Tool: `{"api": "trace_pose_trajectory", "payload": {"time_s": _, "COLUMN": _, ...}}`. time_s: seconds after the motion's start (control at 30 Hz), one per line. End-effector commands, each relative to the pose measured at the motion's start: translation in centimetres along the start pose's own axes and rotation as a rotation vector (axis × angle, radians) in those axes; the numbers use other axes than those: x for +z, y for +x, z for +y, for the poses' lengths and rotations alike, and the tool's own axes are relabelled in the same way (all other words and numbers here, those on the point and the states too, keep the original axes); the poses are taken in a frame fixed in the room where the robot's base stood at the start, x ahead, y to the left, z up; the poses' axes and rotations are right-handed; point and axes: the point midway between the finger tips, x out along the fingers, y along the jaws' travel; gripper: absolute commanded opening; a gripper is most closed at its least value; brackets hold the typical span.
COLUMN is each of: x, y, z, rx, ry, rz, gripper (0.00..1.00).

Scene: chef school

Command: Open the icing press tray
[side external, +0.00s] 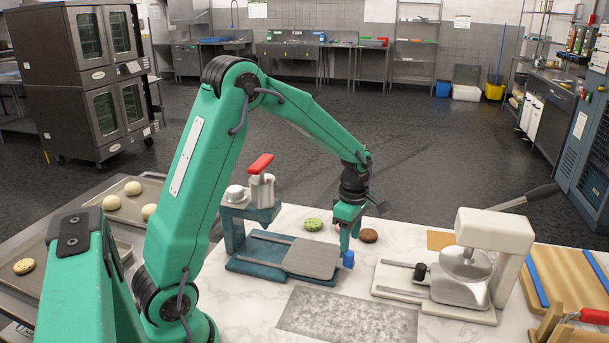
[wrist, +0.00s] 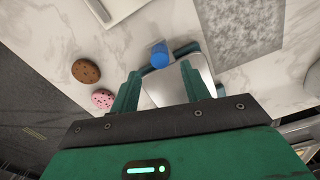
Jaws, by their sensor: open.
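The teal press (side external: 263,205), with a red handle on top, stands on the marble counter. Its flat grey tray (side external: 312,257) lies on the base to the right of the press head, clear of it. A blue knob (side external: 348,259) is at the tray's right end. My gripper (side external: 346,247) points down, just above the knob. In the wrist view my gripper (wrist: 161,71) is open, with a finger on each side of the blue knob (wrist: 160,60) and the grey tray (wrist: 172,86) below. I cannot tell whether a finger touches the knob.
A white press (side external: 494,232) with a black knob stands to the right. A green cookie (side external: 313,225) and a brown cookie (side external: 368,235) lie behind the tray. A pink cookie (wrist: 102,98) shows in the wrist view. A speckled grey mat (side external: 350,315) lies in front.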

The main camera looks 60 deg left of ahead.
Motion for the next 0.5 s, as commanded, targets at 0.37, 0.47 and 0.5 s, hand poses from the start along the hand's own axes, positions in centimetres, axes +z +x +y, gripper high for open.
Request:
{"api": "trace_pose_trajectory", "payload": {"time_s": 0.37, "x": 0.0, "y": -2.1, "z": 0.0, "rx": 0.001, "ry": 0.000, "rz": 0.000, "gripper": 0.46}}
{"api": "trace_pose_trajectory", "payload": {"time_s": 0.47, "x": 0.0, "y": -2.1, "z": 0.0, "rx": 0.001, "ry": 0.000, "rz": 0.000, "gripper": 0.46}}
{"api": "trace_pose_trajectory", "payload": {"time_s": 0.5, "x": 0.0, "y": -2.1, "z": 0.0, "rx": 0.001, "ry": 0.000, "rz": 0.000, "gripper": 0.46}}
